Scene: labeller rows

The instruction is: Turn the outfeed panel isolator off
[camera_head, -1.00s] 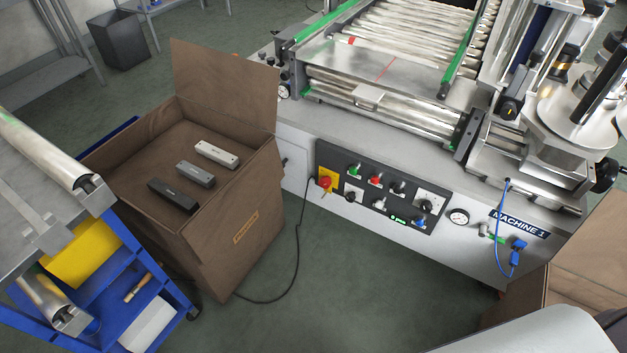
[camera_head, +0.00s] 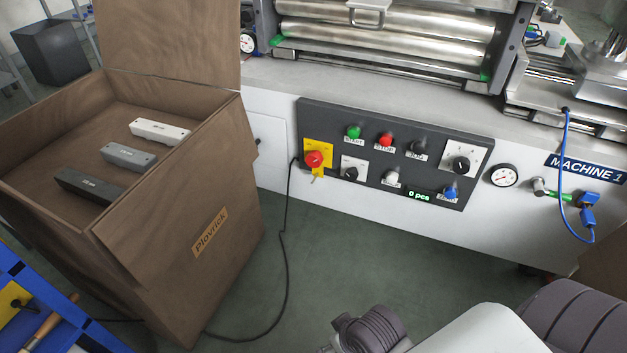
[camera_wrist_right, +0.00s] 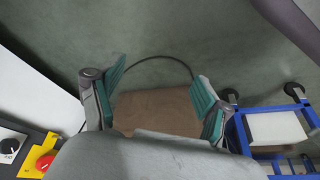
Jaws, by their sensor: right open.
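A red rotary knob (camera_head: 314,159) on a yellow plate sits at the left end of the dark control panel (camera_head: 330,112) on the machine front; a small yellow piece hangs below it. The panel bears no readable outfeed label. In the right wrist view the red knob (camera_wrist_right: 45,162) shows at the lower left corner, off to the side of the jaws. My right gripper (camera_wrist_right: 160,70) is open and empty, its teal pads apart over the floor. In the head view only part of my right arm shows at the bottom, below the panel. My left gripper is not in view.
Beside the red knob is a black selector (camera_head: 350,173); green (camera_head: 354,132), red (camera_head: 385,140) and blue (camera_head: 450,193) buttons are further right. An open brown carton (camera_head: 185,255) stands left of the panel, and a black cable (camera_head: 285,250) hangs between.

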